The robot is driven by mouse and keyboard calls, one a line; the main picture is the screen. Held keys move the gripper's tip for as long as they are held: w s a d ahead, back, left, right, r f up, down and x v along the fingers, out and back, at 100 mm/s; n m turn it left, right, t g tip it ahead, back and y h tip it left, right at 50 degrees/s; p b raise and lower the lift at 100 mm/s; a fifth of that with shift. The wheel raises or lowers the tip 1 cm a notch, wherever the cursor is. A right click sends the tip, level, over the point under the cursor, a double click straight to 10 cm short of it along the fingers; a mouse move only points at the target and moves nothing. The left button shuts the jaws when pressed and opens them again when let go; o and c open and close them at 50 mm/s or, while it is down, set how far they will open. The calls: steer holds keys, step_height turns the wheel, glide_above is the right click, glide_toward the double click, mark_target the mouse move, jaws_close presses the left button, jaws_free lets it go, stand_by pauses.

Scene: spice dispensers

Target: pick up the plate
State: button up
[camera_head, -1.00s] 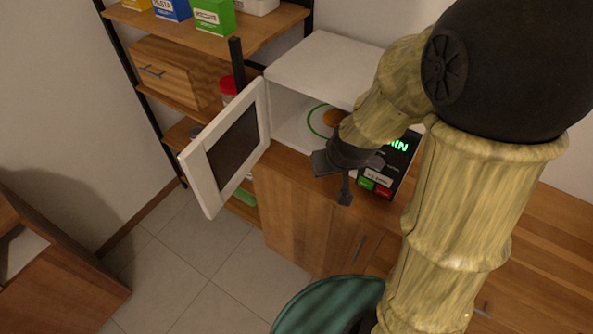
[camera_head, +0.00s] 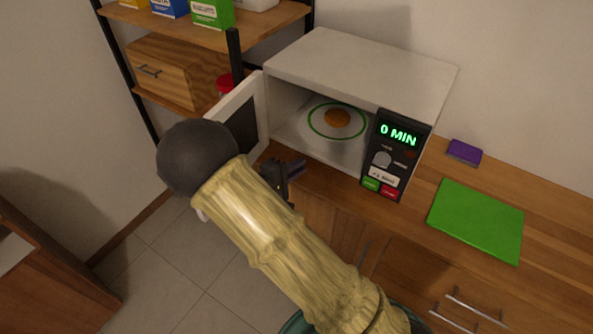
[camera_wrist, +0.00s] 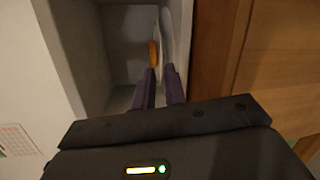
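The white plate with a green ring (camera_head: 313,128) lies flat inside the open microwave (camera_head: 350,65), with a round orange-brown piece of food (camera_head: 337,118) on it. My gripper (camera_head: 297,166) is in front of the microwave's opening, near the left side and apart from the plate. In the wrist view, the plate (camera_wrist: 167,40) shows nearly edge-on beyond the fingertips, with the orange food (camera_wrist: 154,54) beside it. My gripper (camera_wrist: 160,72) is open, with a narrow gap between its dark fingers and nothing held.
The microwave door (camera_head: 257,105) stands open at the left, close to my arm. The control panel (camera_head: 396,150) reads 0 MIN. A green board (camera_head: 478,220) and a purple block (camera_head: 464,152) are on the wooden counter at the right. Shelves with boxes stand at the back left.

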mark_target(341, 141)
steer(key=shift+w+d, duration=0.1)
steer(key=x, duration=1.7)
steer(key=shift+w, duration=0.1)
steer(key=shift+c, duration=0.3)
jaws_close()
steer(key=shift+p, duration=0.3)
